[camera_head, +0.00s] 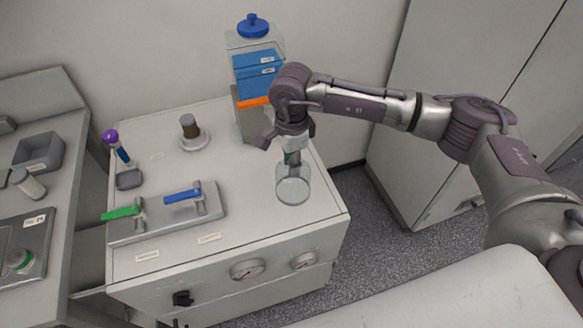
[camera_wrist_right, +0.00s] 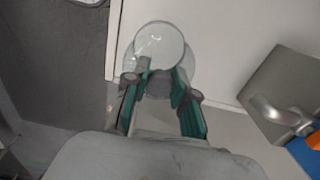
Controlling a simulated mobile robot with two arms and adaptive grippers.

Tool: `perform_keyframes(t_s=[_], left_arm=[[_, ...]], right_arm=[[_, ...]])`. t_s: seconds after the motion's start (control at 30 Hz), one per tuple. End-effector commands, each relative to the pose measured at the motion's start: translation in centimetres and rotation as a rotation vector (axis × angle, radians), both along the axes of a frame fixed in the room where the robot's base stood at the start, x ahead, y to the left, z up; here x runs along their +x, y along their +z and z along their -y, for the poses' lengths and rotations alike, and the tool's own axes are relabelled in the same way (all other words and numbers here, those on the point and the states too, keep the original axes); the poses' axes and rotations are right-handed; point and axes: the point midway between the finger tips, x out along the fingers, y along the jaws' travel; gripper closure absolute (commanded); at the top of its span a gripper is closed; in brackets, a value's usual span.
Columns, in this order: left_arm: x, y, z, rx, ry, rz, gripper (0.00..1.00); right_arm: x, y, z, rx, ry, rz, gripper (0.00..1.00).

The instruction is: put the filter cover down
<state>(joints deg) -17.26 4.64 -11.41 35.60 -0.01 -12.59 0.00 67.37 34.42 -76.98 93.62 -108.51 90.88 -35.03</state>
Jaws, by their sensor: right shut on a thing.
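The filter cover (camera_head: 293,187) is a clear, round, glass-like piece at the right part of the cabinet top. My right gripper (camera_head: 292,158) comes down from above and is shut on its upper part. In the right wrist view, the green-padded fingers of my gripper (camera_wrist_right: 156,86) close around the narrow end of the clear cover (camera_wrist_right: 158,43), whose round face shows beyond them. I cannot tell whether its lower edge touches the cabinet top (camera_head: 245,195). My left gripper is not in view.
A clear container with a blue cap (camera_head: 252,26) stands behind my gripper. A valve block with blue (camera_head: 183,196) and green (camera_head: 122,212) handles is at front left. The cabinet's right edge is close to the cover.

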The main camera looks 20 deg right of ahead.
Motion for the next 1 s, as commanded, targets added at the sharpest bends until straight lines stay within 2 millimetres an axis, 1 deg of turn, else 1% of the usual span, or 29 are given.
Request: perform_keyframes(t_s=[0.07,0.2,0.3,0.4,0.57,0.7,0.73,0.8,0.87,0.9,1.0], left_arm=[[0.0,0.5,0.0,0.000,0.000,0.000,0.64],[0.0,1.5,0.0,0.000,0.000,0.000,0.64],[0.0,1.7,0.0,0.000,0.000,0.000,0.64],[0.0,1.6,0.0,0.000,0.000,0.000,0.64],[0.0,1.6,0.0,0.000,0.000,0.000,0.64],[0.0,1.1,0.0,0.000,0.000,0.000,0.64],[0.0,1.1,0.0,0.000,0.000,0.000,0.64],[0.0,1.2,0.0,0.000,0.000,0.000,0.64],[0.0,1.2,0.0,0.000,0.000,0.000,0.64],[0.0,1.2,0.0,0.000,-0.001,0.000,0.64],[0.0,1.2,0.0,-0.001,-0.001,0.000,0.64]], right_arm=[[0.0,-0.6,0.0,0.000,-0.001,-0.003,1.00],[0.0,-2.7,0.0,-0.001,0.000,-0.005,1.00],[0.0,-3.7,-0.1,0.000,0.000,-0.002,1.00],[0.0,-4.0,0.0,0.001,0.001,0.000,1.00],[0.0,-4.0,0.0,0.000,0.000,0.000,1.00],[0.1,-4.4,0.0,0.000,0.000,0.000,1.00],[0.0,-4.4,0.0,0.000,0.000,0.000,0.73],[0.0,-4.3,0.0,0.000,0.000,0.000,0.61],[0.0,-4.3,0.0,0.000,0.000,0.000,0.51],[0.0,-4.3,0.0,0.000,0.000,-0.001,0.49],[0.0,-4.3,0.0,0.000,0.000,-0.001,0.49]])
